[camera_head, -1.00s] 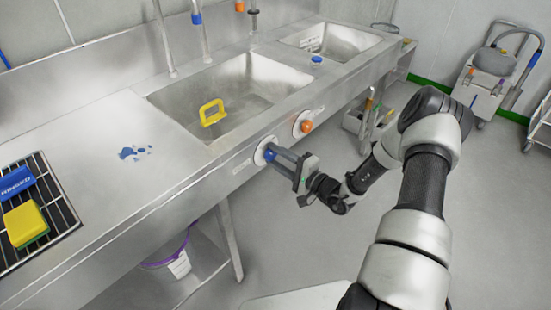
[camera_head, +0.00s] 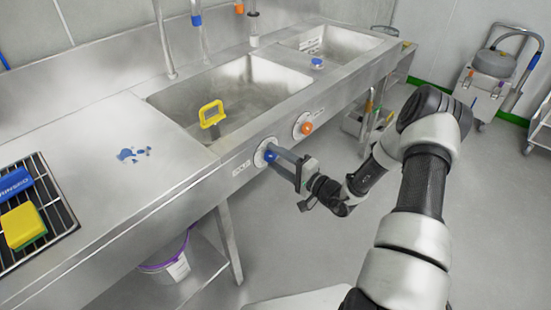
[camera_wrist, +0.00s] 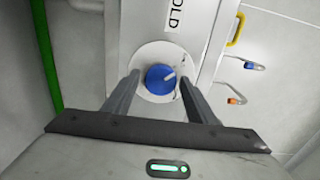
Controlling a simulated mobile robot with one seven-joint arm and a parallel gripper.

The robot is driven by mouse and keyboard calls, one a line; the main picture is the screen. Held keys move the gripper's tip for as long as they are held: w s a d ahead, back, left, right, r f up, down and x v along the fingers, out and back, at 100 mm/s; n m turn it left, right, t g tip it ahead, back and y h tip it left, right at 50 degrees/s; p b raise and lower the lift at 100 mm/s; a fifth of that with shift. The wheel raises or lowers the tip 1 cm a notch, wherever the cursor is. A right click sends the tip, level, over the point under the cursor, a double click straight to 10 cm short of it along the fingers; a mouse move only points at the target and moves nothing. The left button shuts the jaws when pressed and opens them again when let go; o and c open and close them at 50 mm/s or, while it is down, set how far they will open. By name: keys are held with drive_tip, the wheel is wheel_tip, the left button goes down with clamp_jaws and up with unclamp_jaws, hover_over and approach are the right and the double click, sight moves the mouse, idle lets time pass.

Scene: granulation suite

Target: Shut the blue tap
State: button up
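The blue tap (camera_head: 270,153) is a round knob on a pale disc on the sink's front panel. My gripper (camera_head: 277,158) reaches the knob from the front right. In the wrist view my gripper (camera_wrist: 158,82) has one finger on each side of the knob, with narrow gaps; contact at the tips cannot be told.
An orange tap (camera_head: 306,128) sits to the right on the same panel. The steel sink (camera_head: 255,75) holds a yellow-handled tool (camera_head: 211,113). A rack (camera_head: 60,210) with a yellow sponge (camera_head: 22,225) is at the left. A bucket (camera_head: 170,262) stands below.

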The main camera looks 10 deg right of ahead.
drive_tip(key=shift+o, duration=0.3)
drive_tip(key=p+v, duration=0.1)
drive_tip(key=v, duration=1.6)
drive_tip(key=shift+s, duration=0.15)
drive_tip(key=shift+d+r, duration=0.1)
